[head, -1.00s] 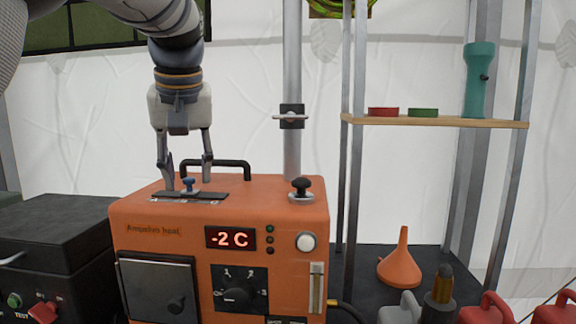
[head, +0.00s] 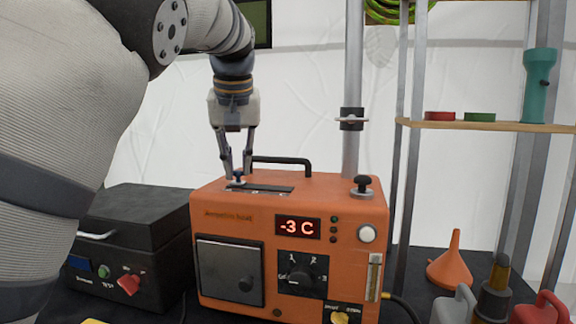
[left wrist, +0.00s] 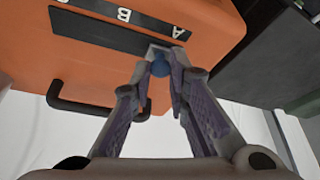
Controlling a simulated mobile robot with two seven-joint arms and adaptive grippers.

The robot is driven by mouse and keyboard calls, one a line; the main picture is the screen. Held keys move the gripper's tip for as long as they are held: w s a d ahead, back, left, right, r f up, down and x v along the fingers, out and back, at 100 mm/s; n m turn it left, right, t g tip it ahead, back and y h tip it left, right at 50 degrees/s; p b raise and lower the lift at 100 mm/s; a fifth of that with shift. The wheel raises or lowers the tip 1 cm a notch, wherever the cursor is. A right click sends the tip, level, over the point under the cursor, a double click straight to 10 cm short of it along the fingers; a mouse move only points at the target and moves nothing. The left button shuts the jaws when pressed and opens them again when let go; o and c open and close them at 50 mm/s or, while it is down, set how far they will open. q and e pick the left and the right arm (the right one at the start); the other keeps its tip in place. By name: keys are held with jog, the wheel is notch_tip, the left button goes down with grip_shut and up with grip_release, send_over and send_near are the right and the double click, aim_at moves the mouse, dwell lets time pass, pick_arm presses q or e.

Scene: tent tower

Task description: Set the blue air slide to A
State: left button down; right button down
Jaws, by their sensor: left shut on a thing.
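The blue air slide knob (head: 238,179) stands on a dark slotted plate (head: 268,189) on top of the orange heater box (head: 215,200). It is near the plate's left end in the head view. My left gripper (head: 236,172) points down and is shut around the knob. In the left wrist view the blue knob (left wrist: 160,68) shows between the fingertips, near the letter A (left wrist: 178,32) end of the plate. The letters B and C lie farther left there. The fingers partly hide the knob and its stem. My right gripper is not in view.
A black bail handle (head: 282,162) rises behind the plate. A dark case (head: 135,215) is on the left. A shelf (head: 490,126) and an orange funnel (head: 450,265) are on the right.

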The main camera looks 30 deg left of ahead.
pick_arm(q)
jog(key=shift+s+a, duration=0.1)
jog(key=shift+a, duration=0.1)
jog(key=c, duration=1.5)
grip_release()
jog(key=shift+a, duration=0.2)
jog(key=shift+r, duration=0.15)
jog(key=v, duration=1.1)
jog(key=shift+s+d+r, duration=0.1)
jog(key=shift+d+r, duration=0.15)
jog(key=shift+r, duration=0.05)
